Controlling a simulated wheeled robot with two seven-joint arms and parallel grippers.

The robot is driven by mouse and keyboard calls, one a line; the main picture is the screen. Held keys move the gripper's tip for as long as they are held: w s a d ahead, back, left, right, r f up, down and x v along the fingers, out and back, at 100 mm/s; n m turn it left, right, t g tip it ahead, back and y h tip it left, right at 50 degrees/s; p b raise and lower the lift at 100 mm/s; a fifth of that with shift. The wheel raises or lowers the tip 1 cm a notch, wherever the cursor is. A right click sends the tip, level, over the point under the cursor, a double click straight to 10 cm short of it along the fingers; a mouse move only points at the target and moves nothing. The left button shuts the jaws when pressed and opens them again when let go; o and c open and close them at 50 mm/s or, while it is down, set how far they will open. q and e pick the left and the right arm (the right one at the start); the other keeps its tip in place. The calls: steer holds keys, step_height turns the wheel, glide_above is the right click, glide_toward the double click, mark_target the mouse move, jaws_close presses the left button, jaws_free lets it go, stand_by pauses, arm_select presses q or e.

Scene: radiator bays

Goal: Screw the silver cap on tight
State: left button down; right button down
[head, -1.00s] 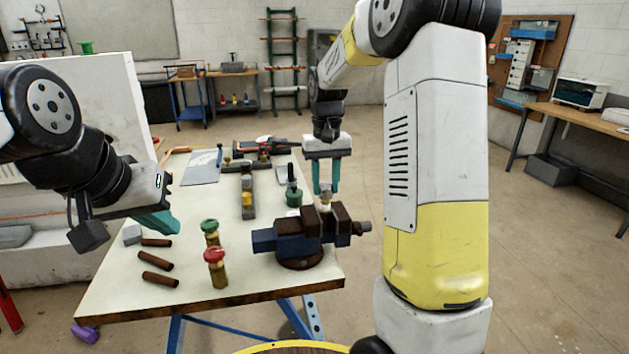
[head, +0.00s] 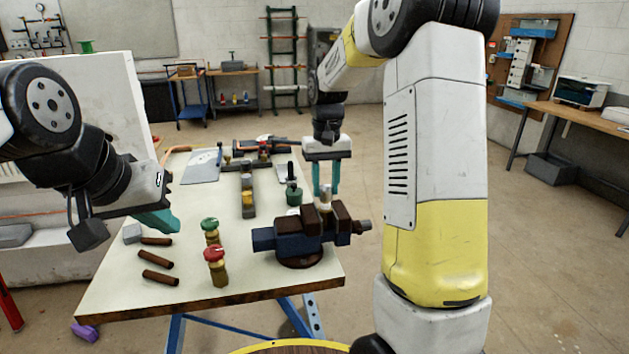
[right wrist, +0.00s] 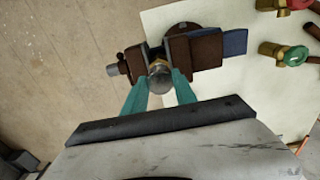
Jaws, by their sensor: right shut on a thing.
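The silver cap (right wrist: 159,78) sits on a brass fitting (right wrist: 158,62) clamped upright in the jaws of the bench vise (head: 298,238). In the head view the cap (head: 326,190) is small, between the fingertips. My right gripper (head: 326,191) points down from above the vise, and in the right wrist view its teal fingers (right wrist: 160,88) are shut on the cap from both sides. The threads under the cap are hidden. My left gripper (head: 158,220) hangs over the bench's left side, apart from the vise; its jaw gap cannot be made out.
The bench (head: 120,292) also holds a red-handled valve (head: 217,270), a green-handled valve (head: 210,233) and copper pipe pieces (head: 160,277) left of the vise. A dark green bottle-like item (head: 293,194) stands close behind the vise.

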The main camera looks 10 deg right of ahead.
steer(key=shift+f, duration=0.7)
steer(key=c, duration=0.9)
jaws_free()
step_height(320, 180, up, 8)
steer(key=shift+f, duration=0.1)
